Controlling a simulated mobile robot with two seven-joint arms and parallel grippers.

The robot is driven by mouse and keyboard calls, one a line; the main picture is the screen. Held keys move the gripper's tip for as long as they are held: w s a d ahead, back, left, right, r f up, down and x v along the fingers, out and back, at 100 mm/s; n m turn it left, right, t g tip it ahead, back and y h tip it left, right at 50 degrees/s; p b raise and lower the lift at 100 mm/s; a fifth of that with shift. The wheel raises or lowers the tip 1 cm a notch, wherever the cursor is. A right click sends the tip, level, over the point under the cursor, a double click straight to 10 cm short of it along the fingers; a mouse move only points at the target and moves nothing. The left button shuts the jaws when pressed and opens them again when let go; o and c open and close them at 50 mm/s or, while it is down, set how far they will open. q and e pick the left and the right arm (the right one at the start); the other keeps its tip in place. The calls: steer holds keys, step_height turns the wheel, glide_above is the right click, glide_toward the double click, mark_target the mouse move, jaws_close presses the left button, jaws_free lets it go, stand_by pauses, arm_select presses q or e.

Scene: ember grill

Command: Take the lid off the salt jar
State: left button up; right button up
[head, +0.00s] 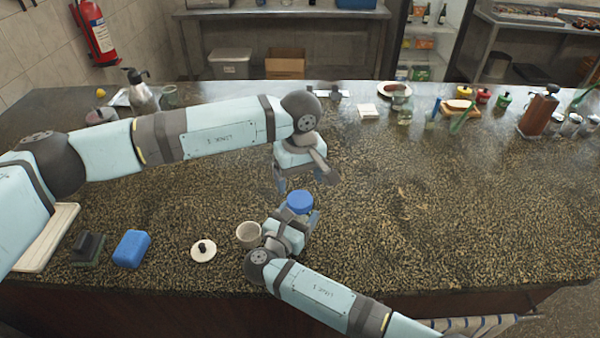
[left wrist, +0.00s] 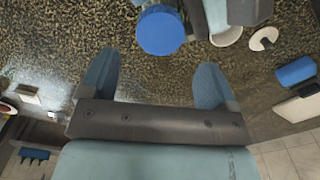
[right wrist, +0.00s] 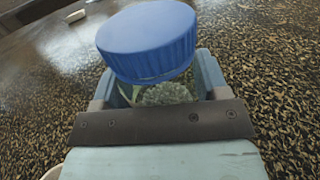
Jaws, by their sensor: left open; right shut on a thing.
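The jar is clear with a ribbed blue lid (head: 300,202) seated on top and pale lumpy contents (right wrist: 165,94) in the right wrist view. My right gripper (head: 299,216) is shut around the jar body below the lid. The jar looks tilted in the right wrist view, and its base is hidden. My left gripper (head: 303,184) is open and empty, just beyond and above the jar in the head view. In the left wrist view the blue lid (left wrist: 161,31) lies ahead of the open fingers, apart from them.
A pale cup (head: 248,235) stands close left of my right gripper. A white lid with a dark knob (head: 203,251), a blue block (head: 131,248) and a dark brush-like thing (head: 88,249) lie further left. Containers line the far edge. The counter's middle right is clear.

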mark_target(300, 199)
arm_select(q)
steer(key=shift+f, duration=3.15)
steer(key=c, duration=0.9)
steer(key=n, duration=1.2)
steer(key=shift+n, duration=0.4)
steer(key=n, duration=1.3)
steer(key=shift+r+n, duration=0.1)
steer(key=shift+n, duration=0.3)
